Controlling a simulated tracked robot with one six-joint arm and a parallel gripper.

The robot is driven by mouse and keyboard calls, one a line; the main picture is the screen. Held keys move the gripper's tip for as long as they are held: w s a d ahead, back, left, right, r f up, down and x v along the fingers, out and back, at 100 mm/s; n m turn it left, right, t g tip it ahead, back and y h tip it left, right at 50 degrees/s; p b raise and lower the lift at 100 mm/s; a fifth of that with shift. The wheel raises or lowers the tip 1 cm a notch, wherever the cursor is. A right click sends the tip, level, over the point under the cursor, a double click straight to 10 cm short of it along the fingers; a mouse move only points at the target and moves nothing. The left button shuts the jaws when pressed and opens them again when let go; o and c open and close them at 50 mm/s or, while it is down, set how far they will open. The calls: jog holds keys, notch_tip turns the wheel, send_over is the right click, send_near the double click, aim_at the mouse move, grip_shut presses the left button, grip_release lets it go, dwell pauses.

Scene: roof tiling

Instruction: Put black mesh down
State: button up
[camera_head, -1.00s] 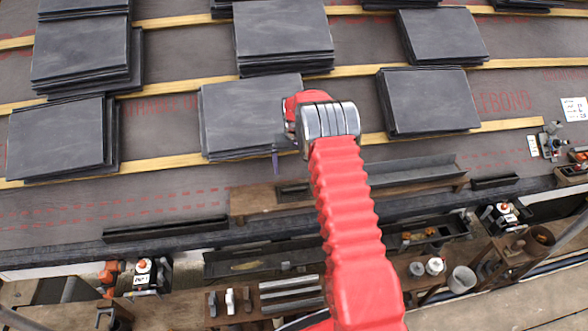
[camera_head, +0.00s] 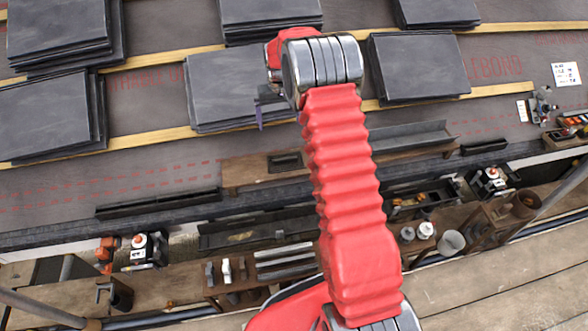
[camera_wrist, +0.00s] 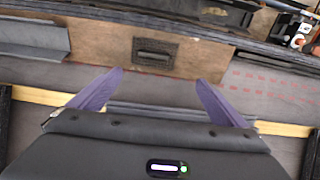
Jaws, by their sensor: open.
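A small dark rectangular piece, which looks like the black mesh (camera_wrist: 152,55), lies on a brown wooden board (camera_wrist: 190,58) in the wrist view. It also shows in the head view (camera_head: 284,160), flat on the board below the slate stacks. My gripper (camera_wrist: 148,80) is open, with its two purple fingers spread apart and nothing between them. The dark piece lies beyond the fingertips, apart from them. In the head view my gripper (camera_head: 260,108) is partly hidden by my red arm, above and slightly left of the dark piece.
Slate stacks (camera_head: 418,68) rest along yellow battens (camera_head: 510,88) across the roof. A long grey metal channel (camera_head: 405,140) lies right of the dark piece. A lower shelf holds tools, metal bars (camera_head: 285,262) and a bucket (camera_head: 450,242). The membrane left of the board is clear.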

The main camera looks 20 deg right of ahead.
jog(key=s+a+r+t, duration=0.1)
jog(key=s+a+r, duration=0.2)
jog(key=s+r, duration=0.4)
jog(key=s+a+r+n+t, duration=0.15)
jog(key=s+r, duration=0.25)
jog(key=r, duration=0.5)
jog(key=s+a+r+m, duration=0.1)
jog(key=s+a+r, duration=0.2)
jog(key=s+r, duration=0.4)
jog(key=s+a+r+t, duration=0.1)
jog(key=s+a, duration=0.1)
jog(key=s, duration=0.9)
jog(key=s+a+r+n+t, duration=0.1)
jog(key=s+a, duration=0.2)
jog(key=s, duration=0.9)
jog(key=shift+r, duration=0.25)
jog(key=shift+s+n+t, duration=0.1)
jog(key=shift+n+t, duration=0.15)
jog(key=shift+c, duration=0.4)
